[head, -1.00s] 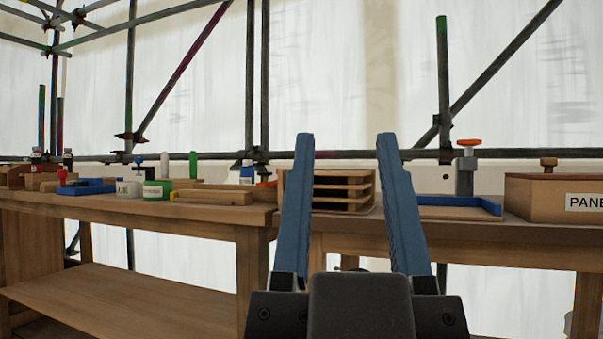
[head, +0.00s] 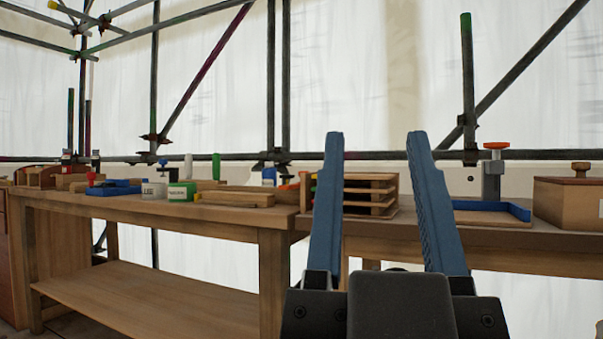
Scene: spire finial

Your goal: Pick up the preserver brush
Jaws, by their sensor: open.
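My gripper (head: 376,136) is in front of the camera, its two blue fingers pointing up and spread apart with nothing between them. A pot with a green label (head: 181,192) stands on the left workbench, its lettering too small to read surely. Behind it a green handle (head: 216,166) stands upright; it may be the preserver brush, but its lower end is hidden. A white handle (head: 188,167) stands a little to its left. Both handles are left of my gripper and well beyond it.
The left workbench (head: 270,222) also holds a blue tray (head: 112,190), a white pot (head: 153,190) and wooden blocks (head: 237,199). A wooden rack (head: 370,194) is behind my fingers. A blue-edged tray (head: 518,211) and wooden box (head: 566,205) are right. Scaffold poles (head: 271,75) stand behind.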

